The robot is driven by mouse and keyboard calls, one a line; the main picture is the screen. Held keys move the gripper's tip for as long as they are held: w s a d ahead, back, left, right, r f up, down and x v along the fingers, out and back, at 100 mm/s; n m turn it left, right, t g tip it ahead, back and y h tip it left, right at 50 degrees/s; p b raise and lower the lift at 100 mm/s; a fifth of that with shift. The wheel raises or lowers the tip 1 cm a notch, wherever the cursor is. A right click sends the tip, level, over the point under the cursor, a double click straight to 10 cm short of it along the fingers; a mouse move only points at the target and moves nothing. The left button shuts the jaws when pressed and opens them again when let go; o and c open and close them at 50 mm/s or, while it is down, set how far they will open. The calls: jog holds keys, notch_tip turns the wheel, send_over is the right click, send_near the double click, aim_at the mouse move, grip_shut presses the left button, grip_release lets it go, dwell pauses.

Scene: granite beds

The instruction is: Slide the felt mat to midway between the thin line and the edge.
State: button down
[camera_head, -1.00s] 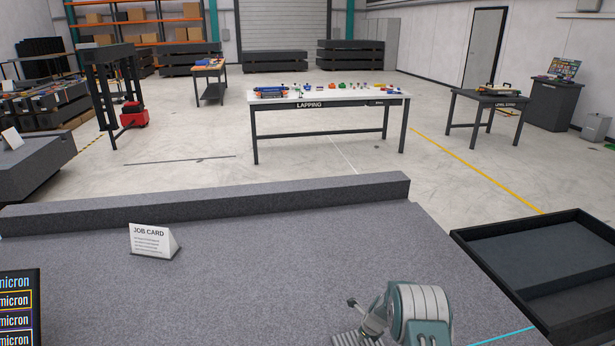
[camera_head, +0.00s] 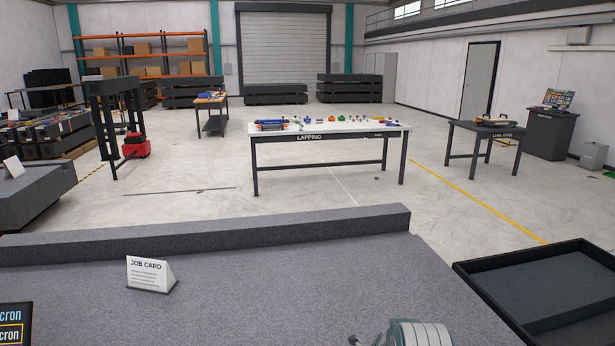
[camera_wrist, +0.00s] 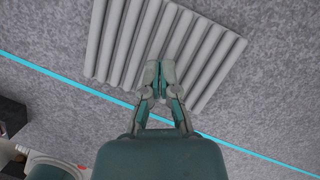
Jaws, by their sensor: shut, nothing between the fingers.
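A pale grey ribbed pad, which looks like the felt mat (camera_wrist: 112,45), lies on the speckled granite in the wrist view. A thin cyan line (camera_wrist: 60,73) runs diagonally just below the mat, close to its lower left corner. My gripper (camera_wrist: 156,66) is shut and empty, with its tips over the mat's lower middle. I cannot tell whether they touch it. In the head view only the top of my arm shows at the bottom; the mat and the line are out of that frame. The granite bed's right edge (camera_head: 466,279) shows there.
A job card (camera_head: 148,273) stands on the bed at left, before a raised granite ledge (camera_head: 210,235) at the back. A black tray (camera_head: 550,290) is beside the bed at right. The bed's middle is clear.

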jog(key=shift+f, duration=0.9)
dwell(0.3)
jog(key=shift+s, duration=0.15)
jog(key=shift+s+d, duration=0.75)
jog(key=shift+s, duration=2.4)
jog(key=shift+s+d, duration=0.75)
jog(key=shift+s, duration=2.45)
jog(key=shift+s+d, duration=0.75)
jog(key=shift+s, duration=2.4)
jog(key=shift+w+r, duration=0.1)
jog(key=shift+r, duration=2.45)
